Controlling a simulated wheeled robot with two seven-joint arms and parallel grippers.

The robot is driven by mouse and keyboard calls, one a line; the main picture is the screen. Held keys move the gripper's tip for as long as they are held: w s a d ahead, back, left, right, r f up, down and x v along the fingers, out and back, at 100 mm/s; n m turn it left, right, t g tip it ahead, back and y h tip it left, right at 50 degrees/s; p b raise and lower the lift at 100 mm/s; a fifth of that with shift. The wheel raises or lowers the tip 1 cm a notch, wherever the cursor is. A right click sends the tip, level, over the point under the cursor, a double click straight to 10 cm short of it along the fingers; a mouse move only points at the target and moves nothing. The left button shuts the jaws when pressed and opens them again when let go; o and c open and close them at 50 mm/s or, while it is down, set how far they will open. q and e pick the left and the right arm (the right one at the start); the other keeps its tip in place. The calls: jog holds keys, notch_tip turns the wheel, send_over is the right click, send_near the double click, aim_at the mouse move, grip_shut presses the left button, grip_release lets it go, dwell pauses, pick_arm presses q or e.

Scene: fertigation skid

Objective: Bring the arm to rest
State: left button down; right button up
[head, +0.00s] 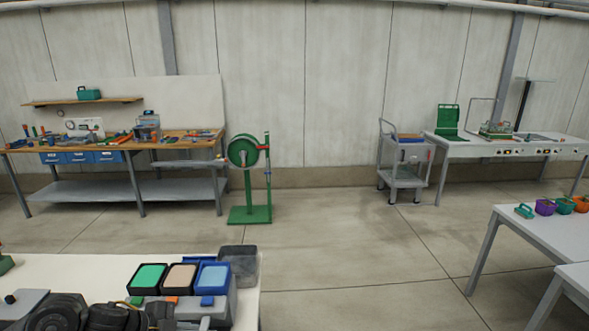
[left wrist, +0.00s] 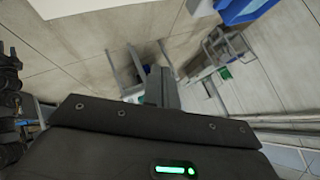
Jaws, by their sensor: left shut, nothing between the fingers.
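My left arm (head: 60,312) shows as dark links at the lower left of the head view, low over the near edge of the white table. In the left wrist view the dark gripper housing with a green light fills the lower part. The fingers of my left gripper (left wrist: 163,86) stick out beyond it, shut and empty. In the head view I cannot clearly make out its fingertips. My right gripper is in neither view.
The near white table (head: 80,268) holds green, tan and blue trays (head: 180,276) and a dark bin (head: 239,262) close to my left arm. A workbench (head: 120,145), green reel stand (head: 250,180) and cart (head: 405,165) stand farther off. Middle floor is clear.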

pick_arm(q)
jog(key=s+d+f+n+t+y, duration=0.2)
jog(key=s+d+f+n+t, duration=0.1)
jog(key=s+d+f+n, duration=0.25)
jog(key=s+a+f+n+g+y, duration=0.3)
jog(key=s+n, duration=0.3)
jog(key=s, duration=0.5)
jog(key=s+a+f+n+g+y, duration=0.25)
jog(key=s+f+n, duration=0.2)
jog(key=s, duration=0.65)
notch_tip(320, 180, down, 31)
jog(key=s+g+b, duration=0.2)
jog(key=s+b, duration=0.1)
jog(key=b, duration=0.1)
jog(key=s+a+f+b, duration=0.2)
jog(key=s+f+b, duration=0.1)
jog(key=s+f, duration=1.2)
notch_tip(320, 180, down, 2)
jog(key=shift+s+a+f+n+g, duration=0.2)
jog(key=shift+n+g, duration=0.1)
jog(key=shift+g, duration=0.15)
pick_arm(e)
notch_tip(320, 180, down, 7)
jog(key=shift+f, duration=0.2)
